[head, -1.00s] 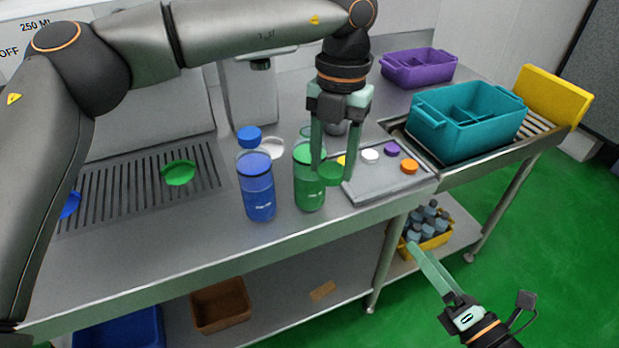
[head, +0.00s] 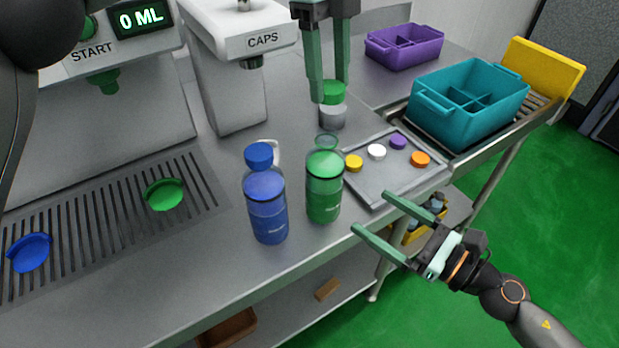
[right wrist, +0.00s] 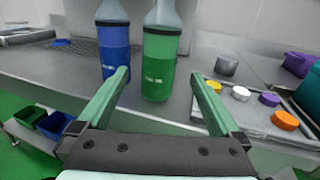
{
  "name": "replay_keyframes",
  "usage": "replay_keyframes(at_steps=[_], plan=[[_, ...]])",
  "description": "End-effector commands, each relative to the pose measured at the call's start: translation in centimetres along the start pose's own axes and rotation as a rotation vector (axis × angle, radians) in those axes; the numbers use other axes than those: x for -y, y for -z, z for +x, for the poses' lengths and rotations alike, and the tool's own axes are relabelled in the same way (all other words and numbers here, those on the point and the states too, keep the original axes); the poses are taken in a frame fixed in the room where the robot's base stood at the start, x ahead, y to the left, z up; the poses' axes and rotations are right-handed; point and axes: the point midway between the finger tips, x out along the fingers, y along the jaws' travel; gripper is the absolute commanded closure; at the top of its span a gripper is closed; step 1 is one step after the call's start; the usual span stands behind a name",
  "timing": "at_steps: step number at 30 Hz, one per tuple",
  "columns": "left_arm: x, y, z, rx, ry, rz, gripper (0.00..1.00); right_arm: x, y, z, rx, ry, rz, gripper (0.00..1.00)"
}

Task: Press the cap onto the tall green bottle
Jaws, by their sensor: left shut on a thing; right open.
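The tall green bottle (head: 323,200) stands upright on the counter, its clear neck uncapped. It also shows in the right wrist view (right wrist: 158,75). My left gripper (head: 331,88) is shut on the green cap (head: 333,93), held up in the air. In the head view the cap appears above and behind the bottle's mouth, apart from it. My right gripper (head: 371,212) is open and empty in front of the green bottle. In the right wrist view its fingers (right wrist: 160,76) appear on either side of the bottle, not visibly touching it. The bottle's top is cut off there.
A blue bottle (head: 266,210) with a blue cap stands close left of the green one. To the right is a grey tray (head: 372,187) with several coloured caps. A grey cylinder (head: 332,117) stands behind. The caps dispenser (head: 228,85) is at the back left.

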Motion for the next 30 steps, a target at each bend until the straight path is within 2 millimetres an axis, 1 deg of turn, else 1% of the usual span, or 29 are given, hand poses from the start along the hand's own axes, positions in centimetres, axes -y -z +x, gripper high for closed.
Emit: replay_keyframes(at_steps=[13, 17, 20, 30], plan=[[0.0, 0.0, 0.0, 0.001, 0.000, -0.001, 0.99, 0.0, 0.0, 0.0, 0.000, 0.000, -0.001, 0.00], [0.0, 0.0, 0.0, 0.001, 0.000, 0.000, 0.99, 0.1, -0.1, 0.4, 0.001, 0.001, -0.001, 0.00], [0.0, 0.0, 0.0, 0.001, 0.000, 0.000, 0.99, 0.1, -0.1, 1.2, 0.002, 0.000, -0.001, 0.00], [0.0, 0.0, 0.0, 0.000, 0.000, 0.000, 0.99, 0.1, -0.2, 4.9, 0.003, 0.000, -0.001, 0.00]])
